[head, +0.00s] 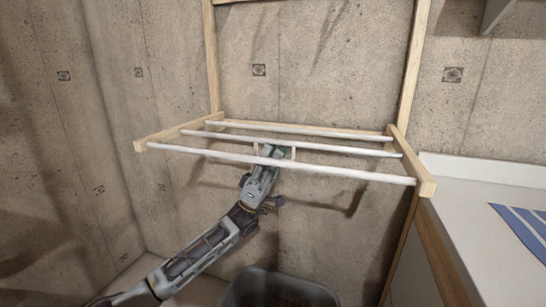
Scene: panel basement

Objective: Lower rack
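The rack is a wooden frame with white rods, and its side arm (413,162) and front rod (330,171) show in the head view. It stands out from the concrete wall, roughly level, between two wooden uprights. My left gripper (272,153) is under the rack near the middle of the front rod, which crosses in front of it. Short white pieces show between the front and middle rods beside the gripper. The fingertips are partly hidden by the rods, so I cannot tell whether they are open or touching the rack. My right gripper is out of view.
A white counter (460,205) with a blue striped cloth (525,226) stands at the right, close to the rack's right end. A dark grey bin (280,287) is on the floor below the rack. Bare concrete wall is at the left.

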